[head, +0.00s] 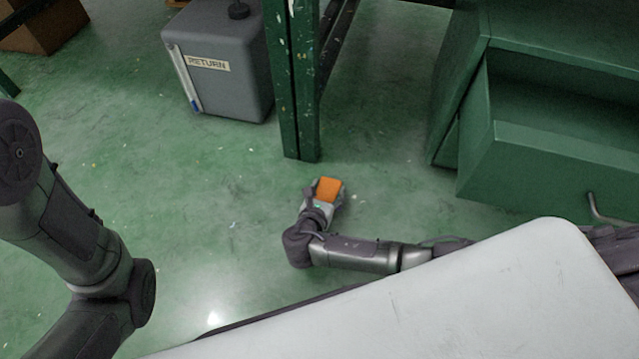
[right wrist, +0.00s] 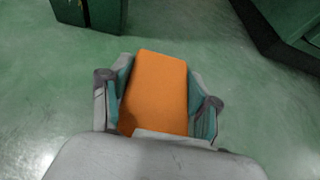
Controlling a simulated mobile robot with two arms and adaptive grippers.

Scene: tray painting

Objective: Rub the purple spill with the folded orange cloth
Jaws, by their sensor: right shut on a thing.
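My right gripper (head: 327,192) is low over the green floor, in front of a green post. It is shut on the folded orange cloth (head: 329,187). In the right wrist view the cloth (right wrist: 158,92) fills the space between the two fingers of the gripper (right wrist: 160,95). No purple spill shows in either view; I cannot tell whether it lies under the cloth or elsewhere. My left arm comes in at the left of the head view, and its gripper is out of the picture.
A grey container marked RETURN (head: 222,65) stands behind on the left. A paint-flecked green post (head: 296,90) rises just beyond my right gripper. A green cabinet has an open drawer (head: 545,165) at right. The floor (head: 215,180) left of my right gripper is clear.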

